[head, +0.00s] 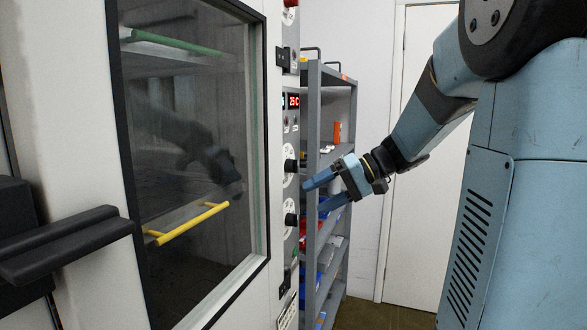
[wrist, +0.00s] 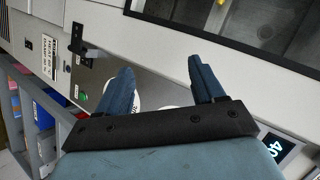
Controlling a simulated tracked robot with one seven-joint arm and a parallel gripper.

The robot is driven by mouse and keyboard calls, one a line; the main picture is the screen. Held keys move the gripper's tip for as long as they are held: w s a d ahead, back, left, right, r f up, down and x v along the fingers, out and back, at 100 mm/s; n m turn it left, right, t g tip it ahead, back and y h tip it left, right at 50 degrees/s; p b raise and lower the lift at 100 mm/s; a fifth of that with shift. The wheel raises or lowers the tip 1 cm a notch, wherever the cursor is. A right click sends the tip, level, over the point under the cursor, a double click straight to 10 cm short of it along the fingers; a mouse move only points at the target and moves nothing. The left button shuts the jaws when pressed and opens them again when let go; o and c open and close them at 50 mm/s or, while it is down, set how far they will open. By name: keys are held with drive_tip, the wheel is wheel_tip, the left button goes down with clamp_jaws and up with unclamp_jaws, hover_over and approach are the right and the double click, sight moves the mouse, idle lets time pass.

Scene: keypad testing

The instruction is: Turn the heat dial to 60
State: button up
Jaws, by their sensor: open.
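The control panel (head: 289,140) is a narrow strip on the right edge of a white oven-like cabinet in the head view. Two black dial knobs on round white scales sit on it, an upper one (head: 290,165) and a lower one (head: 291,219). Their labels are too small to read, so I cannot tell which is the heat dial. My gripper (head: 313,196) is open and empty, just right of the panel, at a height between the two knobs. In the wrist view, my gripper (wrist: 164,75) points at the panel; parts of white scales (wrist: 137,101) show between the fingers, the knobs hidden.
Grey shelving (head: 343,105) with coloured items stands close behind my gripper. A black switch (wrist: 77,40) juts from the panel.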

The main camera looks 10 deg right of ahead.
drive_tip(key=w+d+r+t+y, duration=0.1)
drive_tip(key=w+d+t+y, duration=0.1)
drive_tip(key=w+d, duration=0.3)
drive_tip(key=t+y, duration=0.2)
drive_tip(key=t, duration=0.1)
approach(292, 166)
drive_tip(key=w+x, duration=0.1)
drive_tip(key=x, duration=0.7)
drive_tip(key=shift+w+d+f, duration=0.3)
drive_tip(key=shift+d, duration=0.05)
drive_tip(key=shift+c, duration=0.3)
